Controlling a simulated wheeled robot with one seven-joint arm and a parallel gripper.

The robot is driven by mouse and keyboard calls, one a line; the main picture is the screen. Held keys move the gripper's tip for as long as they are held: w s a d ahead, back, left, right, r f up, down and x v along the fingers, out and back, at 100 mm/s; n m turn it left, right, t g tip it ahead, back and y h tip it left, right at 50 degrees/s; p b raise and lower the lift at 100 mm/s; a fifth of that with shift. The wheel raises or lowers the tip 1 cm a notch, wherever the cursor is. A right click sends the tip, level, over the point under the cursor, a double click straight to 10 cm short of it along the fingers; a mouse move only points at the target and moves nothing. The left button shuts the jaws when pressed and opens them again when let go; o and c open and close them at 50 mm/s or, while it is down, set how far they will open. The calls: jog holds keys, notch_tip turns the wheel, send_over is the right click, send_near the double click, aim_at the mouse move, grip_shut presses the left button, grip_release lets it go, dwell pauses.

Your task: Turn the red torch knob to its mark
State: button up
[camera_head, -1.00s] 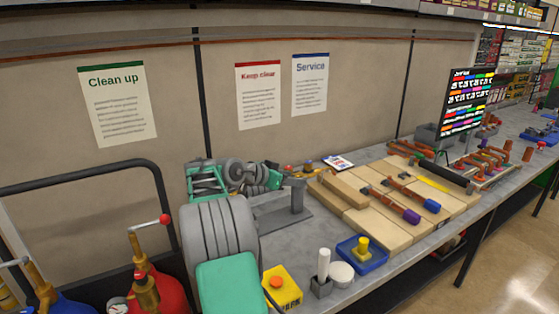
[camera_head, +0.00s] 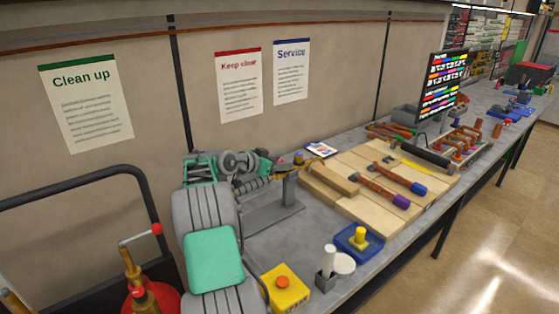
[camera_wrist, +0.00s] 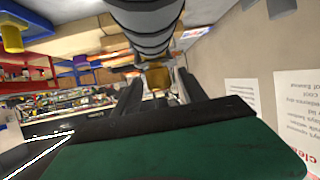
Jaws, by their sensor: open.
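A small brass torch body (camera_head: 298,158) sits on top of a grey stand (camera_head: 288,190) on the bench, with a small orange-red part (camera_head: 283,168) at its left side. I cannot tell for sure that this part is the red knob, and its mark is too small to see. My gripper (camera_head: 272,167) is at the left of the torch, close to it. In the wrist view my gripper (camera_wrist: 160,92) is open, its dark fingers spread to either side of a brass piece (camera_wrist: 157,78). I cannot tell whether they touch it.
A yellow box with an orange button (camera_head: 283,283), a white cylinder in a holder (camera_head: 329,262) and a blue tray (camera_head: 350,249) stand along the front edge. Wooden boards (camera_head: 360,207) with pipes lie right of the stand. A red gas cylinder (camera_head: 163,298) is at lower left.

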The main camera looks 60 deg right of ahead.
jog(key=shift+c, duration=0.2)
grip_shut()
dwell(0.4)
